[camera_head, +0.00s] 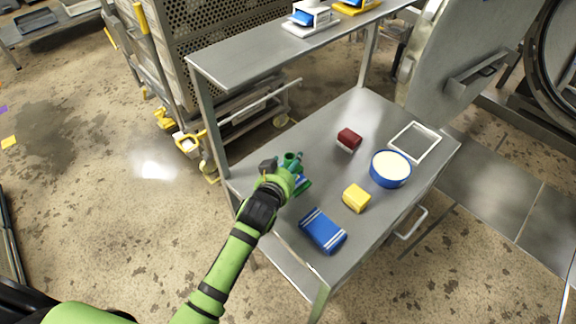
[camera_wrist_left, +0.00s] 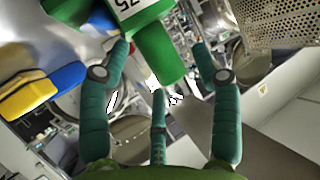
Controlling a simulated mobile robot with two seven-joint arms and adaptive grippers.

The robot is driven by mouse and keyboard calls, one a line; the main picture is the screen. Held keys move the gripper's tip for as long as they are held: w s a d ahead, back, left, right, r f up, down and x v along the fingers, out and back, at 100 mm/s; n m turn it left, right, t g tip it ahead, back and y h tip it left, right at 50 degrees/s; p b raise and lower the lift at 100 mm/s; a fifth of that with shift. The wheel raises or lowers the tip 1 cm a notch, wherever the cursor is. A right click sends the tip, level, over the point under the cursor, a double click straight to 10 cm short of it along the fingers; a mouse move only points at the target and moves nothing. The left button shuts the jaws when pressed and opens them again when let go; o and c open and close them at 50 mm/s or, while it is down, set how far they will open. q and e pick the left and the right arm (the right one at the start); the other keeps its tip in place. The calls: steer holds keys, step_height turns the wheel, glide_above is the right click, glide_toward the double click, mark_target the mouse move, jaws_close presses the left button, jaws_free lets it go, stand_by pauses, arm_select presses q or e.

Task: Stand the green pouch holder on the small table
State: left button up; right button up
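The green pouch holder (camera_head: 303,187) is at the left side of the grey metal table (camera_head: 318,140), partly hidden by my left gripper (camera_head: 292,165). In the left wrist view the green holder (camera_wrist_left: 155,52) looms close at the top, tilted, with a white number label. The teal fingers of the left gripper (camera_wrist_left: 159,62) are spread on both sides of it, with a visible gap at the right finger. I cannot tell whether the holder rests on the tabletop. My right gripper is not in view.
On the table are a blue pouch (camera_head: 323,231), a yellow block (camera_head: 356,198), a dark red block (camera_head: 349,139), a blue round tub (camera_head: 390,169) and a white frame (camera_head: 414,143). A raised shelf (camera_head: 250,52) carries white and yellow holders. A perforated cart (camera_head: 215,40) stands behind.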

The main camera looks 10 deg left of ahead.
arm_select(q)
steer(key=v, duration=1.2)
steer(key=shift+b, duration=0.4)
steer(key=shift+r, duration=0.1)
